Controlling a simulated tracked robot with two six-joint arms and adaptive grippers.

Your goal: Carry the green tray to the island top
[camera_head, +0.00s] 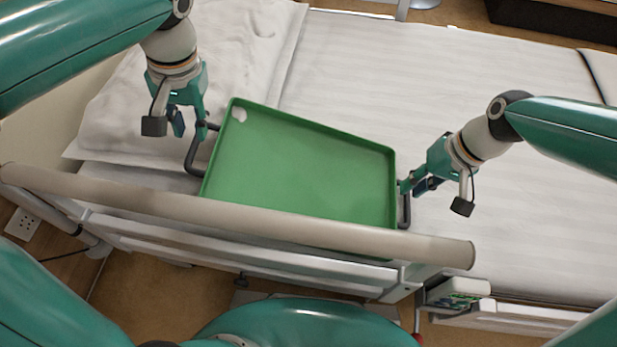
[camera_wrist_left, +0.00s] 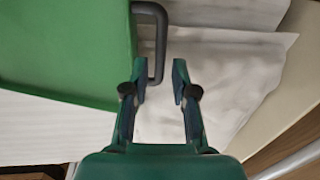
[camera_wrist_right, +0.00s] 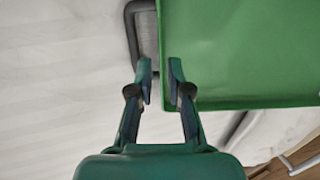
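The green tray (camera_head: 300,170) lies on the bed behind the bed rail, with a dark handle at each end. My left gripper (camera_head: 190,122) is open at the left handle (camera_head: 193,152). In the left wrist view the fingers (camera_wrist_left: 160,82) stand apart, with the end of the handle (camera_wrist_left: 160,40) in or over the gap. My right gripper (camera_head: 408,186) is at the right handle (camera_head: 405,212). In the right wrist view its fingers (camera_wrist_right: 159,78) are parted, near the handle (camera_wrist_right: 133,35) and tray edge; whether the handle lies between them is unclear. No island top is identifiable.
A beige bed rail (camera_head: 240,218) runs in front of the tray and overlaps its near edge. A white pillow (camera_head: 130,120) lies at the left. The white mattress (camera_head: 400,70) is clear behind the tray and to its right. A control box (camera_head: 458,290) hangs at the near side.

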